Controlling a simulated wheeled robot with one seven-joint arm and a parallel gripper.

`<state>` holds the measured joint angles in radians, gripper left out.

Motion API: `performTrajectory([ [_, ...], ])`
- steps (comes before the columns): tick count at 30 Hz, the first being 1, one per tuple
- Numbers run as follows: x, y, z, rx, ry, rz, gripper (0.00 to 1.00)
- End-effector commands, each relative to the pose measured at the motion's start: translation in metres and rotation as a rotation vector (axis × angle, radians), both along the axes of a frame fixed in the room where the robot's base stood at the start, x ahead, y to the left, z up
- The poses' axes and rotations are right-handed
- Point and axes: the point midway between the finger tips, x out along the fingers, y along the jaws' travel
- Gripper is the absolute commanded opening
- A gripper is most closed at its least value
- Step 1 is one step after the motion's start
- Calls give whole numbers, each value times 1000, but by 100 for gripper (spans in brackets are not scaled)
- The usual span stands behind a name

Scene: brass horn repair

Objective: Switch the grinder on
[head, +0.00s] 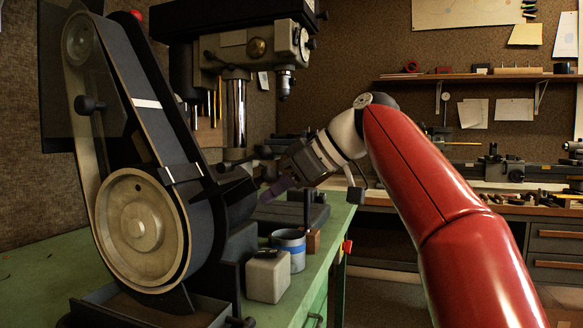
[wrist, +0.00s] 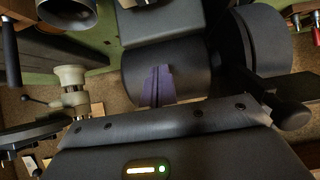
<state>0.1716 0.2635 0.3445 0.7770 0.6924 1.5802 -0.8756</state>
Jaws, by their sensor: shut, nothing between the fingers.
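The grinder is a tall belt machine (head: 152,110) with a dark belt and a large pale wheel, on the left of the green bench in the head view. My gripper (head: 266,196) is behind and to the right of it, with purple fingers pointing down and left. In the wrist view my gripper (wrist: 158,72) is shut and empty, its fingertips in front of a dark cylindrical body (wrist: 200,72). I cannot tell whether they touch it. I cannot clearly make out a switch on the grinder.
A drill press (head: 240,50) stands behind the grinder. A blue-banded cup (head: 289,246) and a pale block (head: 268,276) sit on the green bench (head: 40,270) close below my gripper. A red knob (head: 347,246) sticks out at the bench's edge. Open floor lies to the right.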

Motion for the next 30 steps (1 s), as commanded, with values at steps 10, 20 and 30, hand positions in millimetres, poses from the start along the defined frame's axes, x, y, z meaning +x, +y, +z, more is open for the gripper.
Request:
performTrajectory([
  [10, -5, -19, 31, 2, -1, 4, 0],
  [20, -9, -25, 39, 0, 1, -1, 0],
  [30, -9, -25, 39, 0, 1, -1, 0],
])
